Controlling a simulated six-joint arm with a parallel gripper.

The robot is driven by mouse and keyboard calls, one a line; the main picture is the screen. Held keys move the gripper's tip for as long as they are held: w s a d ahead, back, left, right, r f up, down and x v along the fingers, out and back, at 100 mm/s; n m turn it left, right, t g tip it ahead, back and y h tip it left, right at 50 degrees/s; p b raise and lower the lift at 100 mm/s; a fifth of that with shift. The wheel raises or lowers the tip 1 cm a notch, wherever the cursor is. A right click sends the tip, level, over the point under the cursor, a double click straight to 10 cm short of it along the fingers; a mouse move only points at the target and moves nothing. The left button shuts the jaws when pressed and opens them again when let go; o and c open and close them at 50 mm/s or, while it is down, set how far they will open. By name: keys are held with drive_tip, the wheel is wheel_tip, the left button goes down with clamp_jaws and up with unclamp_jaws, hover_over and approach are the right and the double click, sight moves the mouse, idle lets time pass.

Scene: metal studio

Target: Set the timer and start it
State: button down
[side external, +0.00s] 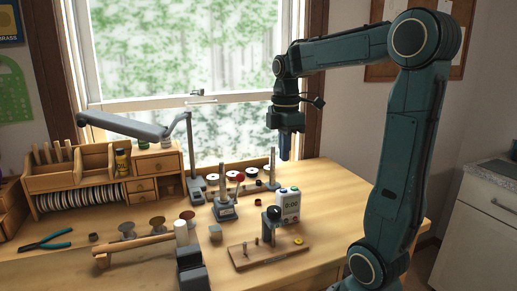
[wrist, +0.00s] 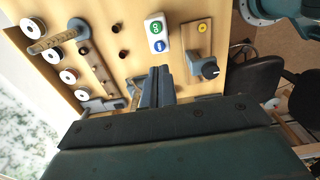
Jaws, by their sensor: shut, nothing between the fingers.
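The timer (side external: 290,206) is a white box with a small display on its front, standing upright on the bench. Its display digits are too small to read surely. In the wrist view, the timer (wrist: 150,37) shows a green button (wrist: 156,27) and a blue button (wrist: 160,44) on top. My gripper (side external: 284,158) is shut and empty, pointing down above the bench, well above the timer and apart from it. In the wrist view, my gripper's fingers (wrist: 158,72) lie together just below the timer in the picture.
A wooden board (side external: 247,261) with pegs and a yellow disc lies in front of the timer. A black knob on a grey stand (side external: 272,213) is beside the timer. Spools and posts stand behind. A desk lamp (side external: 135,126) and wooden organiser (side external: 75,181) stand left. The right bench end is clear.

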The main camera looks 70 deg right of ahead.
sight(283, 190)
wheel_tip(283, 190, down, 8)
drive_tip(key=shift+f, duration=0.25)
idle(0.4)
drive_tip(key=shift+s+a+f, duration=0.1)
drive_tip(key=shift+s+f, duration=0.05)
drive_tip(key=shift+f, duration=0.8)
drive_tip(key=shift+r, duration=0.75)
wheel_tip(283, 190, up, 14)
drive_tip(key=shift+w+d, duration=0.2)
drive_tip(key=shift+w, duration=0.1)
